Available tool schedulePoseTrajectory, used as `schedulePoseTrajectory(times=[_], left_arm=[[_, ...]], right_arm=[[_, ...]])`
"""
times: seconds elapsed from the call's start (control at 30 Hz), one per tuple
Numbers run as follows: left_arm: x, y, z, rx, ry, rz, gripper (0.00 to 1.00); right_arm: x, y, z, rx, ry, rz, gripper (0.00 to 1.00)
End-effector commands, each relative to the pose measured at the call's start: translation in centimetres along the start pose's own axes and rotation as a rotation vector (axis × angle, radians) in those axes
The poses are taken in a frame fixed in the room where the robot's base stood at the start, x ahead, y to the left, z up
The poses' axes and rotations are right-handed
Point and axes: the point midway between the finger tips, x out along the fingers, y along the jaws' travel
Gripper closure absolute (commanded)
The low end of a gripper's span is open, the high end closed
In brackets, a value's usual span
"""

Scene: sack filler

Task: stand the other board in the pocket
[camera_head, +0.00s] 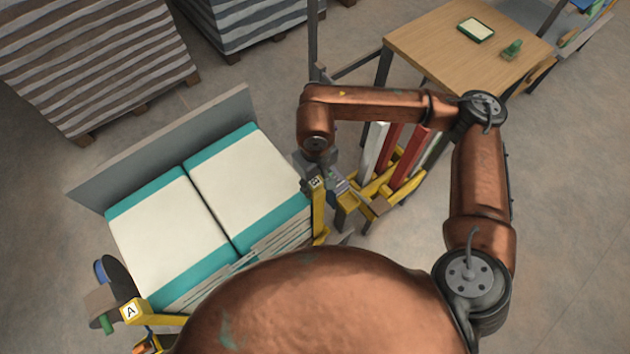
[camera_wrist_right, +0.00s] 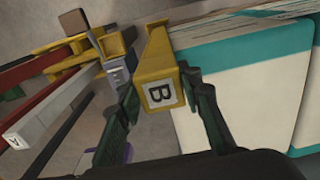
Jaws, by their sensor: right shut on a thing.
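A yellow piece tagged B (camera_head: 318,212) stands at the right front corner of the sack stack. In the right wrist view, this yellow piece (camera_wrist_right: 158,58) lies between the two dark fingers of my right gripper (camera_wrist_right: 160,88), which is shut on it. In the head view, my right gripper (camera_head: 328,182) is partly hidden by its wrist. White and red boards (camera_head: 402,155) stand leaning in a yellow rack (camera_head: 378,188) to the right. One pale board in the wrist view (camera_wrist_right: 32,122) bears a tag. Which opening is the pocket is unclear. I cannot make out my left gripper.
Two white-and-teal sack columns (camera_head: 165,232) stand before a grey panel (camera_head: 165,148). A yellow part tagged A (camera_head: 150,318) is at the left front corner. A wooden table (camera_head: 440,45) is at the back right. Striped stacks (camera_head: 90,60) stand at the back left.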

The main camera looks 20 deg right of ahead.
Motion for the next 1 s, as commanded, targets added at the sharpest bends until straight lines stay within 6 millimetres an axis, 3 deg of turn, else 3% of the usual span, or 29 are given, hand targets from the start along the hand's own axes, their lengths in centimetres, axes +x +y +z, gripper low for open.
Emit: schedulePoseTrajectory(times=[0.17,0.2,0.47,0.77,1.0], left_arm=[[0.0,0.0,0.0,0.000,0.001,0.000,0.46],[-0.1,0.0,0.0,0.000,0.000,0.000,0.46],[0.0,0.0,0.0,0.000,0.001,0.000,0.46],[-0.1,-0.3,0.1,0.000,-0.001,-0.003,0.46],[-0.1,-0.1,0.1,0.000,0.000,-0.001,0.46]], right_arm=[[-0.1,0.0,0.0,0.000,0.002,0.000,1.00],[-0.1,0.0,0.0,0.000,0.002,0.000,0.64],[-0.1,0.0,0.0,0.000,0.001,0.000,0.46],[-0.2,0.0,0.0,0.000,0.001,0.000,0.46],[-3.5,0.0,-0.1,0.000,0.005,0.001,0.46]])
